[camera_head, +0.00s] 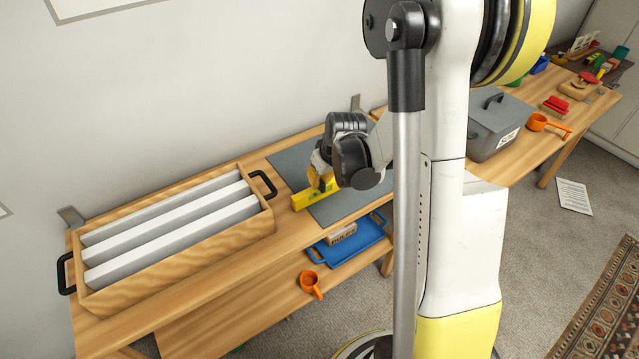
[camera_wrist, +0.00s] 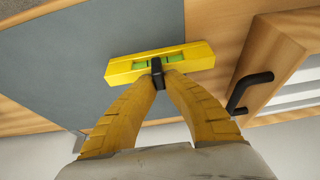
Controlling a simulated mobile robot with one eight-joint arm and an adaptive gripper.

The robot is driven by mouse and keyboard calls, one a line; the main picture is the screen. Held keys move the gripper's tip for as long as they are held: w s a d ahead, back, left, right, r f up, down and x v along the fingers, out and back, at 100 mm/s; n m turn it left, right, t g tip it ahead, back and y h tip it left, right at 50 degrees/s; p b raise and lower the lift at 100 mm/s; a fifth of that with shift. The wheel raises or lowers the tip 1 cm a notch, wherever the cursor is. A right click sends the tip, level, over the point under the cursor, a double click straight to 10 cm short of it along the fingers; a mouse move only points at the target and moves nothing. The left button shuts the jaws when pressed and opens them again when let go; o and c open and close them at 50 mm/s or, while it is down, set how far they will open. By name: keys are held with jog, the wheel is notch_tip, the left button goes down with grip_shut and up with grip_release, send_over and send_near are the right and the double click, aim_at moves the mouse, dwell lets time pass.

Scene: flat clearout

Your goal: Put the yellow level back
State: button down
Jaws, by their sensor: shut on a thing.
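The yellow level (camera_head: 305,200) is a short bar over the left edge of the grey mat (camera_head: 352,207) on the wooden bench. In the wrist view the yellow level (camera_wrist: 195,58) shows green vials and lies across my fingertips. My gripper (camera_head: 324,184) is shut on the middle of it, and in the wrist view the fingers (camera_wrist: 158,74) meet at its near side. I cannot tell whether the level touches the mat or hangs just above it.
A wooden tray (camera_head: 255,224) with white dividers and black handles stands left of the mat. A blue tray (camera_head: 368,242) with a box and an orange mug (camera_head: 311,283) are on the shelf below. A grey lidded box (camera_head: 488,138) stands on the right-hand table.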

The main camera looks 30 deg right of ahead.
jog(key=shift+r, duration=0.1)
jog(key=c, duration=1.6)
grip_release()
jog(key=p+v, duration=0.5)
jog(key=v, duration=0.7)
jog(key=s+a+r+t, duration=0.1)
jog(key=s+a+r, duration=0.3)
jog(key=a, duration=0.1)
jog(key=s+a+r+t, duration=0.1)
jog(key=s+a+r, duration=0.3)
jog(key=s+a, duration=0.1)
jog(key=s+a+r, duration=0.4)
jog(key=a, duration=0.1)
jog(key=shift+s+a+t, duration=0.35)
jog(key=shift+s+t, duration=0.05)
